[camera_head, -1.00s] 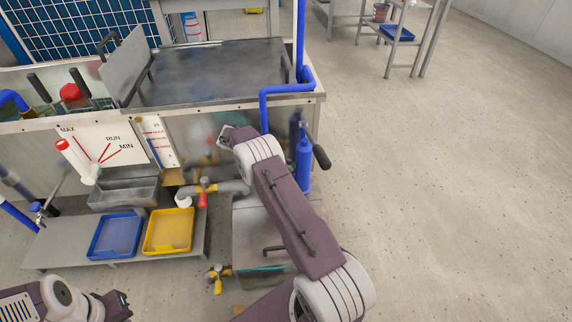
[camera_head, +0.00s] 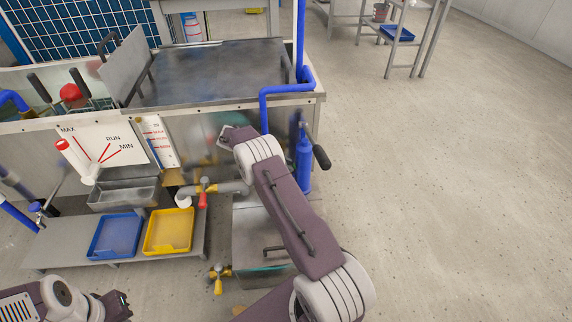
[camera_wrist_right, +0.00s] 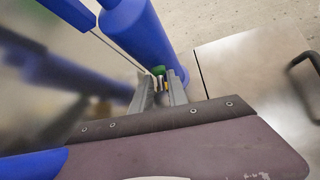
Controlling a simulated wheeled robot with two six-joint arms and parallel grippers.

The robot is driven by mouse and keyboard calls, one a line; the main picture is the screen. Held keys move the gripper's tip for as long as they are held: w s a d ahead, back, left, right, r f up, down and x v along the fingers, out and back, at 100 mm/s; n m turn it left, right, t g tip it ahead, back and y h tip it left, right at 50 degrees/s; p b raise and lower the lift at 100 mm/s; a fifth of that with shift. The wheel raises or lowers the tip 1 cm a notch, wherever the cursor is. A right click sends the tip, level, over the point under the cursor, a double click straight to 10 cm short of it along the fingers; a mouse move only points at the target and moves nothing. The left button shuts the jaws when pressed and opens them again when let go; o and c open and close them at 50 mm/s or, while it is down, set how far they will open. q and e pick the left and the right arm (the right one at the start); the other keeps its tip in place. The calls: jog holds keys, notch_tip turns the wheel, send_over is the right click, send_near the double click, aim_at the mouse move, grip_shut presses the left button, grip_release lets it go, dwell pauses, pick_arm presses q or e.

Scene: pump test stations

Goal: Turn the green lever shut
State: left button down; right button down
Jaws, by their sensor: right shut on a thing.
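The green lever (camera_wrist_right: 158,71) shows as a small green piece in the right wrist view, close to the foot of a blue cylinder (camera_wrist_right: 138,35). My right gripper (camera_wrist_right: 161,82) is shut on it, with its two grey fingers on either side. A bit of yellow shows at the fingertips. Most of the lever is hidden by the fingers. In the head view I cannot make out the lever, and my right arm covers part of the station front. My left gripper (camera_head: 120,304) is at the bottom left of the head view, away from the station; its jaws are not clear.
A red-handled valve (camera_head: 203,197) and a yellow-handled valve (camera_head: 218,280) are left of my right arm. A blue tray (camera_head: 115,236) and a yellow tray (camera_head: 168,231) lie on a low shelf. A blue cylinder with a black handle (camera_head: 321,157) stands right.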

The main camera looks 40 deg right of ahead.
jog(key=shift+a+m+g, duration=0.1)
jog(key=shift+m+g, duration=0.4)
jog(key=shift+m, duration=0.2)
jog(key=c, duration=1.3)
grip_release()
jog(key=shift+y, duration=0.3)
